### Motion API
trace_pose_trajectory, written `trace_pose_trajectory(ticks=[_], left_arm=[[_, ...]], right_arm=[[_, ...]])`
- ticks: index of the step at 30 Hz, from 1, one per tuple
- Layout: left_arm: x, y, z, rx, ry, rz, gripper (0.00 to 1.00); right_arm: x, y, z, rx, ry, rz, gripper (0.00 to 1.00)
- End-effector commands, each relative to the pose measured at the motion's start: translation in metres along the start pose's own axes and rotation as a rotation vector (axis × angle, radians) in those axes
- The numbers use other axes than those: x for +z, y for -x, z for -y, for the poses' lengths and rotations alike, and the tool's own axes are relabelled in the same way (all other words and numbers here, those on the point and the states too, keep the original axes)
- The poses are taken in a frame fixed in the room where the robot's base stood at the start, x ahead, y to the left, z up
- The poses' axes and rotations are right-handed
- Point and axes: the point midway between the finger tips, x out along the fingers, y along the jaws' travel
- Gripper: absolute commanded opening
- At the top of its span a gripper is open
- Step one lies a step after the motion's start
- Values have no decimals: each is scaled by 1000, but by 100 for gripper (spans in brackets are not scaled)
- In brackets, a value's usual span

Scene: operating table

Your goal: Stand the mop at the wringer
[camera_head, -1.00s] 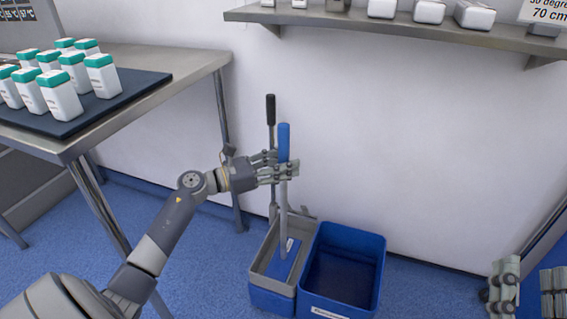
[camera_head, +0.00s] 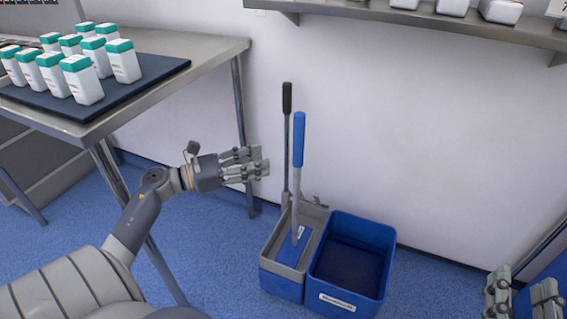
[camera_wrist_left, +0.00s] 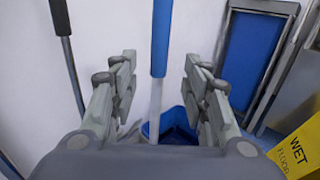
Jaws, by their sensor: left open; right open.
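The mop (camera_head: 299,140) has a blue grip on a grey shaft and stands nearly upright, leaning slightly. Its blue head (camera_head: 292,240) sits in the grey wringer (camera_head: 278,268), on the left bucket. My left gripper (camera_head: 263,162) is open and empty to the left of the mop, with a gap between. In the left wrist view the mop handle (camera_wrist_left: 161,40) appears between the open fingers (camera_wrist_left: 158,85), beyond them. A black-gripped lever (camera_head: 287,100) rises behind the mop at the wringer. My right gripper (camera_head: 522,296) is open at the lower right, far from the mop.
A blue bucket (camera_head: 386,250) stands against the wringer's right side. A steel table (camera_head: 215,52) with a dark tray of teal-capped bottles is at left. A wall shelf (camera_head: 400,22) hangs above. A yellow wet-floor sign (camera_wrist_left: 298,150) shows in the left wrist view.

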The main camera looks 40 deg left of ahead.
Motion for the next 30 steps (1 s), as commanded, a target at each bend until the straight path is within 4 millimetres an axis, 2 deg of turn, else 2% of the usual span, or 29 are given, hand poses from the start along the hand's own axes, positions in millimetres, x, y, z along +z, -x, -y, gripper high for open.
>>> trace_pose_trajectory(ticks=[5,8,10,14,18,21,24,27,30], left_arm=[[1,-2,5,-1,29,16,43],[7,-17,25,-8,168,82,43],[15,-34,49,-19,364,168,43],[37,-65,104,-62,915,357,43],[52,-87,158,-137,1619,506,43],[56,-99,196,-193,2116,554,43],[59,-108,232,-238,2539,549,43],[62,-114,261,-264,2840,516,43],[64,-117,279,-273,3011,483,43]], right_arm=[[1,0,0,0,0,4,44],[1,0,0,1,0,4,44],[1,0,0,1,0,4,44],[1,0,0,1,0,4,44],[0,0,0,1,0,3,44],[0,0,0,1,0,3,44],[0,0,0,1,0,2,44],[0,0,0,1,0,2,44],[0,0,0,1,0,2,44]])
